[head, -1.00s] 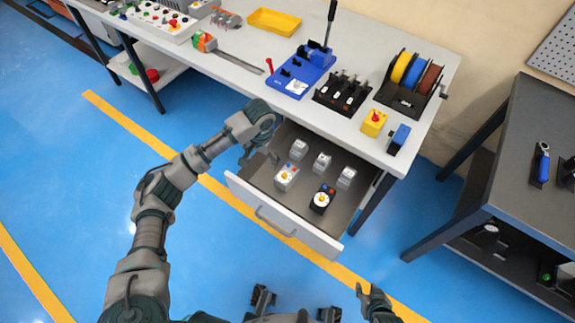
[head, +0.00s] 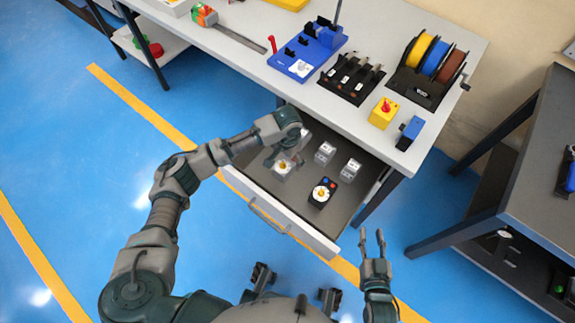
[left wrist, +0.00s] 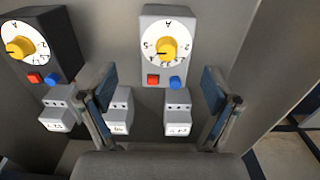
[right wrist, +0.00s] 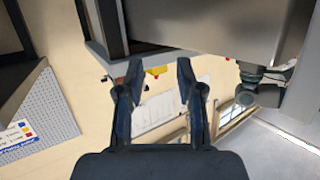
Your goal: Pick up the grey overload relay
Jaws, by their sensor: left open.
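The grey overload relay (head: 281,169) lies in the open drawer (head: 262,196), partly covered by my left gripper (head: 279,156). In the left wrist view the grey relay (left wrist: 166,50) shows a white dial, yellow knob, and red and blue buttons. My left gripper (left wrist: 160,82) is open above the drawer; the relay appears beyond and between its fingers. I cannot tell whether they touch it. A black relay (head: 322,192) of similar form lies to the right, and shows at the left in the left wrist view (left wrist: 38,45). My right gripper (head: 372,238) is open and empty outside the drawer.
Small grey blocks (head: 325,152) (left wrist: 177,112) stand close to the relay in the drawer. The workbench top (head: 345,113) overhangs the drawer's back. A dark table (head: 530,185) stands at the right.

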